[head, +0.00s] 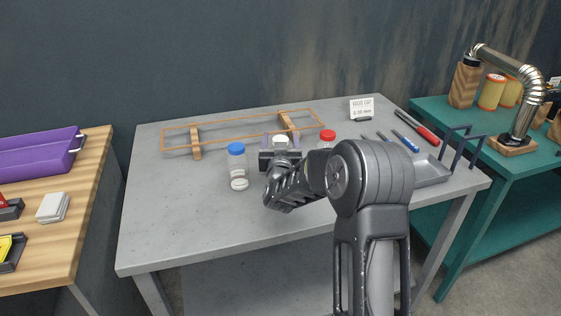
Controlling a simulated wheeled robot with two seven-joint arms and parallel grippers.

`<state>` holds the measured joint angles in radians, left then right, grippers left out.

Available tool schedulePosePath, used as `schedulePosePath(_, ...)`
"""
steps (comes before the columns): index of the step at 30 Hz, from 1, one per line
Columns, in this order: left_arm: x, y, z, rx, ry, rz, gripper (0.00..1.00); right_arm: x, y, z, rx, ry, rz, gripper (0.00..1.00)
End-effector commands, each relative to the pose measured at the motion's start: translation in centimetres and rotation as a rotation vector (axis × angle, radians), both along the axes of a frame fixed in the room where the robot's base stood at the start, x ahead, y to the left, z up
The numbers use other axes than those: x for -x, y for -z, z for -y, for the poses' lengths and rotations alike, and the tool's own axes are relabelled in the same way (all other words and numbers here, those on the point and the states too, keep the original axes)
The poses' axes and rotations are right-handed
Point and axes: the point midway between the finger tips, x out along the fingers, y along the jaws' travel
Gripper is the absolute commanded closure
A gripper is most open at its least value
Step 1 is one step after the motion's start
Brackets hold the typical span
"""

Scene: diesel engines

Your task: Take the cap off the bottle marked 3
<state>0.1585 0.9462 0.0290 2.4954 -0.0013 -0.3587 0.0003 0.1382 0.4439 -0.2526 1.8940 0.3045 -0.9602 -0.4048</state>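Three capped bottles stand in a row on the grey table (190,225). The left bottle (237,166) is clear with a blue cap (236,148). The middle one shows only its white cap (281,140); its body is hidden behind my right gripper. The right one has a red cap (327,135), and my arm covers most of its body. I cannot read any number on the bottles. My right gripper (282,140) points away from me at the middle bottle. Its fingers stand on either side of the white cap, seemingly with gaps. My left gripper is out of view.
A white round disc (239,184) lies before the blue-capped bottle. A wooden frame (240,130) lies behind the bottles. Pens or tools (405,144), a sign (361,108) and a grey tray (432,170) are at the right. The table's front left is clear.

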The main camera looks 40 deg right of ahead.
Motion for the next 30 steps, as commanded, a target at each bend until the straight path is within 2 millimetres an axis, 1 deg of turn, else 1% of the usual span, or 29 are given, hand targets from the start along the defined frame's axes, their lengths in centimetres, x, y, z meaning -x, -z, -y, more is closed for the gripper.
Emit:
schedulePosePath(1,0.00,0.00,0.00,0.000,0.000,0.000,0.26,0.00,-0.01,0.00,0.000,0.000,0.000,0.38)
schedulePosePath(2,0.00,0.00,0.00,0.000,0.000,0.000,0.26,0.00,-0.01,0.00,0.000,0.000,0.000,0.40)
schedulePosePath(24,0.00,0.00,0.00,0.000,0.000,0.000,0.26,0.01,0.00,-0.01,0.000,0.000,0.000,1.00)
schedulePosePath(30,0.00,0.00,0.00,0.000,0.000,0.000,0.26,0.00,-0.03,0.00,0.001,0.000,0.001,1.00)
